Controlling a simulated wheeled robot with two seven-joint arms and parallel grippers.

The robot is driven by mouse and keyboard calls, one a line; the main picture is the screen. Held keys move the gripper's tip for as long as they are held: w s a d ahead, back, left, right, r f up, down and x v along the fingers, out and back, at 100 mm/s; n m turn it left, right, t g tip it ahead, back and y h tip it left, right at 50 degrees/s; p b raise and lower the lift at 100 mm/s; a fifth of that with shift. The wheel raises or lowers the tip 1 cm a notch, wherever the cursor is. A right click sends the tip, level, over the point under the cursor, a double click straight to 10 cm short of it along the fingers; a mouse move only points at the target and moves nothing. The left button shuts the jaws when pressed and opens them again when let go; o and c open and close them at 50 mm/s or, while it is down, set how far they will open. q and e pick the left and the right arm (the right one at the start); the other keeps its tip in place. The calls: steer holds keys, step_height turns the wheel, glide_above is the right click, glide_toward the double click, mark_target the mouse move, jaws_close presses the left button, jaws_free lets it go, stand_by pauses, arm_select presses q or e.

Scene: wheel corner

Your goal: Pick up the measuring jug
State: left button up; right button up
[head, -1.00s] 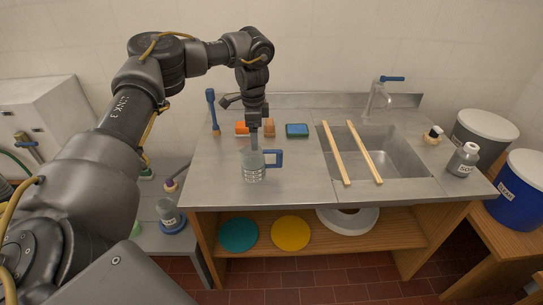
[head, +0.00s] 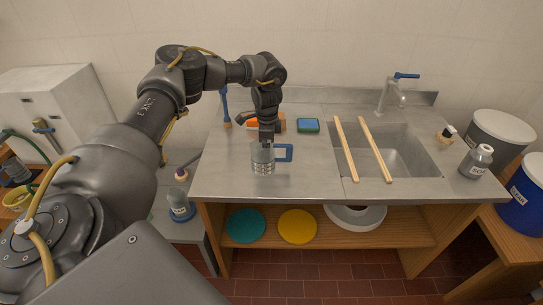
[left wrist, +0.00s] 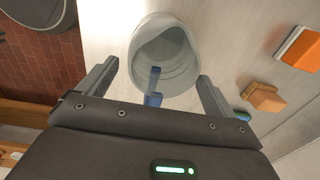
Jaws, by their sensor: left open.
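The measuring jug (head: 263,160) is clear with dark markings and a blue handle, and stands on the metal counter near its front edge. In the left wrist view I look down into the jug (left wrist: 165,55), its blue handle pointing toward my palm. My left gripper (head: 266,138) points down directly above the jug's rim. In the left wrist view the left gripper (left wrist: 157,80) is open, with one finger on each side of the jug and handle. Whether the fingers touch the jug is not clear. My right gripper is not in view.
An orange block (left wrist: 299,48) and a tan block (left wrist: 264,97) lie behind the jug, with a blue-green sponge (head: 308,125) farther right. Two wooden strips (head: 375,150) span the sink (head: 400,150). A blue-handled brush (head: 225,105) stands at the back left. The counter's front is clear.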

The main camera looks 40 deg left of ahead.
arm_select(q)
steer(key=shift+f, duration=1.5)
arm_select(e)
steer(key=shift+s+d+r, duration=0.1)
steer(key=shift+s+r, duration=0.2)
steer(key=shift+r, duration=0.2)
arm_select(q)
steer(key=shift+c, duration=0.4)
steer(key=c, duration=1.1)
steer(key=shift+r, duration=0.1)
